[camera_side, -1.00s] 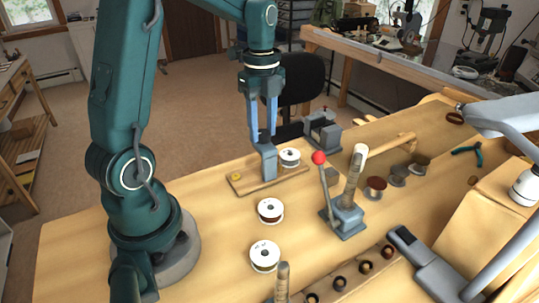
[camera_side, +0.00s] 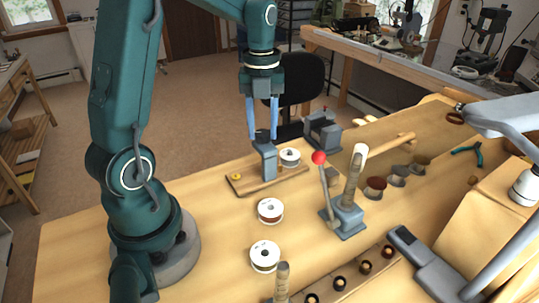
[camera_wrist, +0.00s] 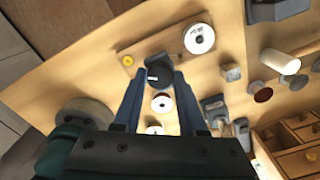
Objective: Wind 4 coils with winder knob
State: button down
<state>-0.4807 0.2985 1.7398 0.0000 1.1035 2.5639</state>
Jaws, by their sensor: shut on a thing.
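The winder is a grey-blue post (camera_side: 267,164) on a wooden base board (camera_side: 240,187), with a dark knob (camera_side: 263,136) at its top. In the wrist view the dark round knob (camera_wrist: 160,68) sits between the fingertips. My gripper (camera_side: 263,132) points down from above, and its two blue fingers are closed on the knob; the wrist view shows the fingers (camera_wrist: 160,78) on either side of it. A white spool (camera_side: 289,155) stands on the right end of the board, and a yellow disc (camera_side: 236,177) at the left end. The coil's turn count cannot be read.
Two white-flanged spools (camera_side: 270,210) (camera_side: 265,255) lie in front of the winder. A lever tool with a red ball (camera_side: 319,158) and a grey base (camera_side: 344,218) stands to the right. Dark spools (camera_side: 375,189) and pliers (camera_side: 467,149) lie farther right. Bare bench lies at front left.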

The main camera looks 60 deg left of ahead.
aim_at(263, 132)
jog(key=shift+r, duration=0.1)
dwell(0.3)
jog(key=shift+c, duration=2.3)
grip_release()
jog(key=shift+r, duration=2.5)
